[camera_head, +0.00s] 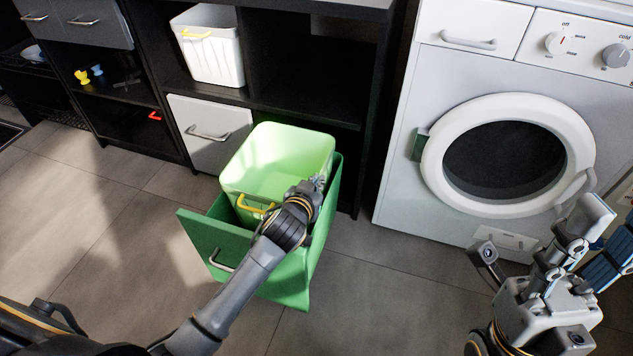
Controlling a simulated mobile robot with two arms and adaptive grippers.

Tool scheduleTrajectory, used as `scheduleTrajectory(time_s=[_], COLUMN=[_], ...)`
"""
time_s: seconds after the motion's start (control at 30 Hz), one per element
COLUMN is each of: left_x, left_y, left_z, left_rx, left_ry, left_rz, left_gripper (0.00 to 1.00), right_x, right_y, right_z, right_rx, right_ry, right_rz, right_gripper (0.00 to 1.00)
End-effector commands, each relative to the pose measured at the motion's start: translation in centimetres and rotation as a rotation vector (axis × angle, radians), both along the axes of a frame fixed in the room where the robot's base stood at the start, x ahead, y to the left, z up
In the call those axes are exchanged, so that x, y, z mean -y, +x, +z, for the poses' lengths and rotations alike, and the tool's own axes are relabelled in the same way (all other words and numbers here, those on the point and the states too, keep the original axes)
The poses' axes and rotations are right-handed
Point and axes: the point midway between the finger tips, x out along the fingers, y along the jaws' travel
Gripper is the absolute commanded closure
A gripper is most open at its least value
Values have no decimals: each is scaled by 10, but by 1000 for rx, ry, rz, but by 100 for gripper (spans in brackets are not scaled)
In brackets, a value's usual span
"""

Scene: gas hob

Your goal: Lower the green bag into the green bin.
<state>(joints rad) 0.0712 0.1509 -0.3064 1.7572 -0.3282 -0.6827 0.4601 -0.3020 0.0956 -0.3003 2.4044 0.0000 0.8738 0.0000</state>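The green bag (270,160) shows as a light green, open, stiff-sided container with a yellow handle (255,206). It sits partly inside the dark green bin (215,235), a pulled-out drawer with a pale front handle, and its rim stands above the bin's walls. My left gripper (317,183) is at the bag's right front rim and looks shut on it, though the fingertips are small and partly hidden. My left forearm crosses over the bin's front and hides part of it. My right gripper (540,235) is open and empty, in front of the washing machine.
A white container (209,50) with a yellow handle stands on the black shelf unit (310,75), above a closed white drawer (210,133). The washing machine (405,150) stands at the right, its round door closed. The tiled floor (110,215) left of the bin is clear.

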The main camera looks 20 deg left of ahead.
Motion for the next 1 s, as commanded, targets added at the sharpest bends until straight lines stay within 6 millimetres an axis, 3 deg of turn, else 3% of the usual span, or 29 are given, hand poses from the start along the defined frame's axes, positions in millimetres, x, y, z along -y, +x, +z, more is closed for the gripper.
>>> scheduleTrajectory(time_s=[0.43, 0.5, 0.6, 0.87, 1.0], left_x=[0, 0, 0, 0, 0], left_y=[0, 0, 0, 0, 1], left_z=[-4, -4, -4, -5, 6], left_rx=[1, 1, 1, 0, 4], left_ry=[0, 0, 0, -1, -2], left_rz=[0, 0, 0, 0, 1], left_gripper=[100, 84, 68, 68, 68], right_x=[0, 0, 0, 0, 0], right_y=[1, 1, 1, 1, 1], right_z=[-3, -3, -3, -3, -3], right_rx=[5, 5, 5, 4, 4], right_ry=[0, 0, 0, -1, -1], right_rz=[-1, -1, -1, -1, -1], right_gripper=[60, 60, 60, 60, 60])
